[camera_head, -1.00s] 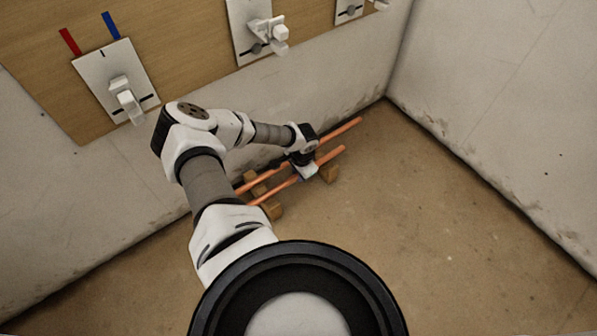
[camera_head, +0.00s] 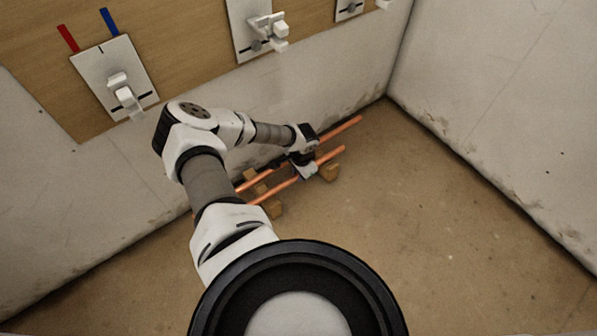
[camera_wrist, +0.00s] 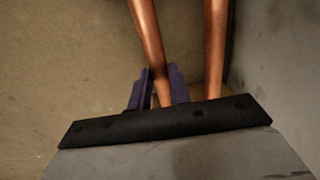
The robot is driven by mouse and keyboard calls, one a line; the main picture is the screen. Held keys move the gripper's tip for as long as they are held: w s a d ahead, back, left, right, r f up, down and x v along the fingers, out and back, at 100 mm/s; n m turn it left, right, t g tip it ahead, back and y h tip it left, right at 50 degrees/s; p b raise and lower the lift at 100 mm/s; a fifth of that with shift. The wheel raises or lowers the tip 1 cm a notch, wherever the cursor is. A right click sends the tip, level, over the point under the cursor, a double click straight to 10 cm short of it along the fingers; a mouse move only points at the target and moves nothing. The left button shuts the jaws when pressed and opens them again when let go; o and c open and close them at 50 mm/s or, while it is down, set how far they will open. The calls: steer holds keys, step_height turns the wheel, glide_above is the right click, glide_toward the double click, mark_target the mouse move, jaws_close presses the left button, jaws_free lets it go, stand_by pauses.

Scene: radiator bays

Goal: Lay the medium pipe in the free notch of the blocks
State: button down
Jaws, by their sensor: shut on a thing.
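Two copper pipes lie roughly parallel, low along the wall. My gripper (camera_head: 306,171) is shut on the front pipe (camera_head: 329,155), taken to be the medium pipe. In the wrist view that pipe (camera_wrist: 148,35) runs between my purple fingers (camera_wrist: 158,88). The back pipe (camera_head: 346,125) reaches farther right and is the right-hand pipe (camera_wrist: 214,40) in the wrist view. My arm and gripper hide the notches.
The wall (camera_head: 300,95) stands close behind the pipes, with a wooden board (camera_head: 185,40) carrying white valve plates above. A side wall (camera_head: 490,110) rises at the right. The floor (camera_head: 430,230) in front and to the right is clear.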

steer(key=shift+f, duration=0.1)
steer(key=c, duration=1.2)
jaws_free()
step_height(320, 180, up, 14)
steer(key=s+d+p, duration=0.1)
steer(key=p, duration=0.4)
steer(key=shift+s+f, duration=0.15)
steer(key=shift+s, duration=0.05)
steer(key=shift+d, duration=0.1)
